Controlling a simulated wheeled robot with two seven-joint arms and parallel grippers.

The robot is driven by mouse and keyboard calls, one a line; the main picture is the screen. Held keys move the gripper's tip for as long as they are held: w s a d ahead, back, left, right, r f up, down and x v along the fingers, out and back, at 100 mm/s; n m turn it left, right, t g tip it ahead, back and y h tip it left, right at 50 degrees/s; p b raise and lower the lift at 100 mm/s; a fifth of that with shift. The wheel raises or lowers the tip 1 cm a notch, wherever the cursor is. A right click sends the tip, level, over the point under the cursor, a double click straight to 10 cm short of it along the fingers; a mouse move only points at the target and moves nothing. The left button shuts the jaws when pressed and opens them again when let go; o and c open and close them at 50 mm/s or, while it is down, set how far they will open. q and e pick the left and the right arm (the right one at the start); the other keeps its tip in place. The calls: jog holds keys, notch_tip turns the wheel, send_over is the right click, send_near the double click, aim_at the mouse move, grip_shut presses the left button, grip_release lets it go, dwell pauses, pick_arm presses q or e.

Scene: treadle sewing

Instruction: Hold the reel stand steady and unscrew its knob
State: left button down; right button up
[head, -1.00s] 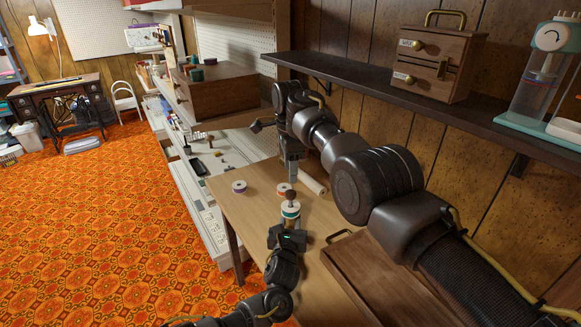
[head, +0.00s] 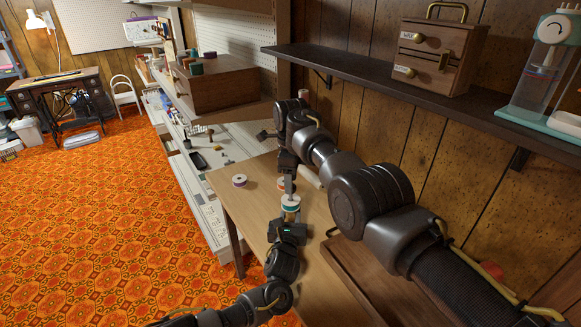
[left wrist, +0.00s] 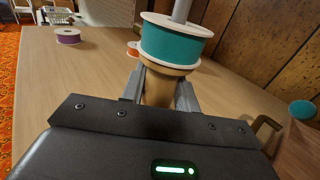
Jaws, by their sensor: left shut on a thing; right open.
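The reel stand stands upright on the wooden table (head: 255,208), with a teal ribbon reel (head: 291,206) on it. In the left wrist view the teal reel (left wrist: 172,42) sits above the stand's tan wooden lower part (left wrist: 160,90), and a grey shaft rises from the reel's middle. My left gripper (head: 289,224) is shut on that wooden part, with a finger on each side. My right gripper (head: 290,188) is open and points down just above the reel. The knob is hidden at the right gripper's fingers, so I cannot tell whether they touch it.
A purple reel (head: 239,181) lies to the left on the table, and an orange reel (head: 283,184) lies behind the stand. A pale roll (head: 309,178) is near the wall side. A brown wooden tray (head: 345,262) is at the front right. A dark shelf (head: 380,82) runs above.

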jog(key=shift+f, duration=1)
jog(key=c, duration=1)
jog(key=n, duration=0.6)
jog(key=shift+n, duration=0.4)
jog(key=n, duration=0.4)
jog(key=shift+n, duration=0.4)
jog(key=n, duration=0.8)
jog(key=shift+n, duration=0.3)
jog(key=n, duration=0.7)
